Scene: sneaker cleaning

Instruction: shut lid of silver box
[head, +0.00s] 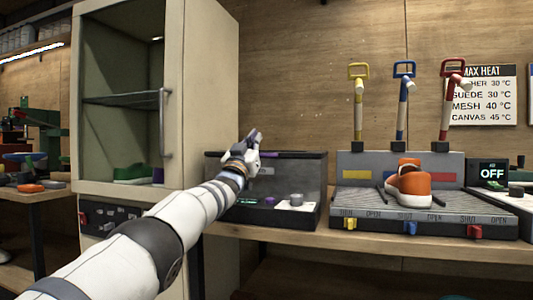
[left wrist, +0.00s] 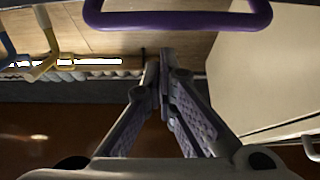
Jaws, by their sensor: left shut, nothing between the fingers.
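The silver box (head: 308,180) stands on the bench between the cabinet and the rack, with a smoky grey upper part and a dark base. Inside or behind its front I see purple pieces and a white piece with a grey knob. Whether its lid is open or closed is unclear. My left gripper (head: 254,138) is shut and empty at the box's upper edge, hiding part of it; contact is unclear. Its closed fingers show in the left wrist view (left wrist: 163,60). A purple bar handle (left wrist: 180,20) crosses the top of that view, apart from the fingertips. My right gripper is out of view.
At right, a grey rack (head: 345,202) holds an orange sneaker (head: 412,188) below yellow, blue and red levers. A display (head: 489,173) reads OFF.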

